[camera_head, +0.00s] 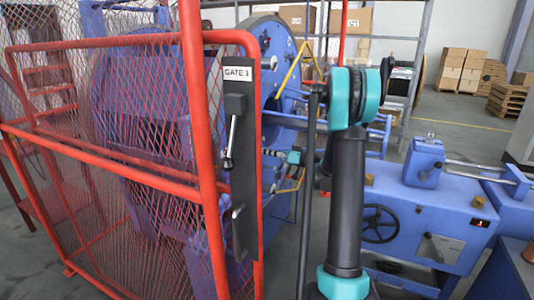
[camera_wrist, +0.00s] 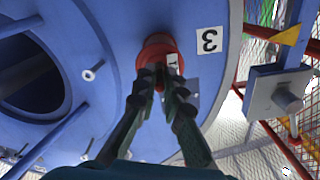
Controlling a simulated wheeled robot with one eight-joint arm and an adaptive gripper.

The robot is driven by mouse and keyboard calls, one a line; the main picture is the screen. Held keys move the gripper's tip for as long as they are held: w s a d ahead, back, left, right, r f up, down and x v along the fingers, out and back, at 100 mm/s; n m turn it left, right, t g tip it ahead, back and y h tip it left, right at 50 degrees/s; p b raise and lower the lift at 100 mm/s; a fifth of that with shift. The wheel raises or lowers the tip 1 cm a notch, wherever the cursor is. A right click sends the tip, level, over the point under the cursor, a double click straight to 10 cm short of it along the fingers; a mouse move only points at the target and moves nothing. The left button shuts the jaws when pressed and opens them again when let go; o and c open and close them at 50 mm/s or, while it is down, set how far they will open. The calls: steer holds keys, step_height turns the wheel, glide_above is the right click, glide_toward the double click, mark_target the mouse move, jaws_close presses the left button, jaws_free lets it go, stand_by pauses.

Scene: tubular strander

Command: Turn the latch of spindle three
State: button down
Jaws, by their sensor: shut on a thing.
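In the wrist view, the latch of spindle three is a red knob (camera_wrist: 157,50) on a blue disc, with a small white tag on its lower right. A white plate with an upside-down 3 (camera_wrist: 209,40) is fixed to the disc at its right. My gripper (camera_wrist: 161,78) is shut on the latch's near end, its fingertips covering the lower part of it. In the head view my arm stands in front of the strander, and the latch cannot be made out there.
A red mesh gate (camera_head: 200,150) with a "GATE 1" sign (camera_head: 237,73) and a black lever handle (camera_head: 230,140) stands left of my arm. A blue machine cabinet (camera_head: 420,215) with a handwheel (camera_head: 380,223) is at right. A round opening (camera_wrist: 25,72) and a bolt (camera_wrist: 90,74) lie left of the latch.

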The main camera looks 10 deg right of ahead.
steer(key=shift+f, duration=0.1)
steer(key=shift+f+t+y, duration=0.6)
steer(key=shift+t+y, duration=0.3)
steer(key=shift+y, duration=0.3)
steer(key=shift+w+a+f+t+y, duration=0.2)
steer(key=shift+f+t+y, duration=0.15)
steer(key=shift+t+y, duration=0.4)
steer(key=shift+w+a+f+t+y, duration=0.15)
steer(key=shift+f+t+y, duration=0.25)
steer(key=shift+y, duration=0.65)
steer(key=shift+s+r, duration=0.1)
steer(key=c, duration=1.6)
jaws_free()
step_height(320, 180, up, 10)
